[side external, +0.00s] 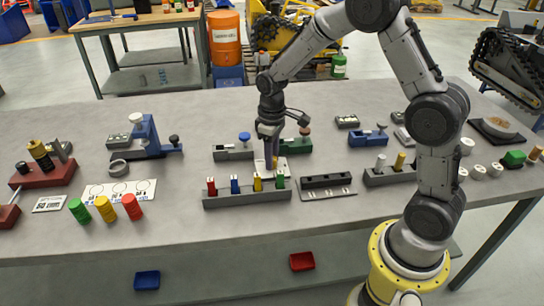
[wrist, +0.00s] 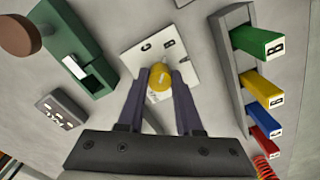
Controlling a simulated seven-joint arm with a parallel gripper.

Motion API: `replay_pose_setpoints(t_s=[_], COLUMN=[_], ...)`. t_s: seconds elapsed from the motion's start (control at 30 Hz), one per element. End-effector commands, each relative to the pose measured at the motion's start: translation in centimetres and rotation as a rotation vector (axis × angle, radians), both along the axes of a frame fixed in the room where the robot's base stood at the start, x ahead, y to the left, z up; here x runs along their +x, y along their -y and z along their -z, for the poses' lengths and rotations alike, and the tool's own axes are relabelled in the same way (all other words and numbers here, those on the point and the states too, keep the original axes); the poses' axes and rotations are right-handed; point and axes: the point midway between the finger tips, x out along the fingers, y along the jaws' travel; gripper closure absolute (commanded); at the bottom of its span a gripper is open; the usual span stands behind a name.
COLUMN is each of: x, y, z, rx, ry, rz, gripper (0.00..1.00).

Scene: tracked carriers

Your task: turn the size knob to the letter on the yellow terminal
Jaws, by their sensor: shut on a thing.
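My gripper (side external: 270,152) points down at a white plate (side external: 260,165) behind the grey terminal rack (side external: 225,201). In the wrist view my gripper (wrist: 160,84) is shut on a round yellow size knob (wrist: 159,78) at the plate's middle, one finger on each side. The white plate (wrist: 183,50) shows the letters C and B past the knob; the fingers cover other parts of it. The knob's pointing direction is not clear. The yellow terminal (wrist: 259,89) stands in the rack between the green and blue ones; its small end letter looks like B. It also shows in the side view (side external: 257,182).
Green (wrist: 258,41), blue (wrist: 262,117) and red (wrist: 268,146) terminals share the rack. A green device (wrist: 72,45) with a brown knob stands close by. A black slotted block (side external: 326,181) lies right of the rack.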

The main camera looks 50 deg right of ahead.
Motion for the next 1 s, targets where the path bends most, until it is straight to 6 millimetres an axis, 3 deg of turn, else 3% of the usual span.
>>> replay_pose_setpoints(t_s=[0.27,0.3,0.43,0.77,1.0], x=[0.1,0.1,0.1,0.0,0.1], y=[0.0,0.0,0.0,0.0,0.0], z=[-0.2,-0.2,-0.1,-0.2,-3.2], rx=[0.000,0.000,0.000,-0.001,-0.001], ry=[0.003,0.003,0.003,0.002,0.007], rz=[0.000,0.001,0.001,0.001,0.001], gripper=[1.00,0.60,0.37,0.36,0.36])
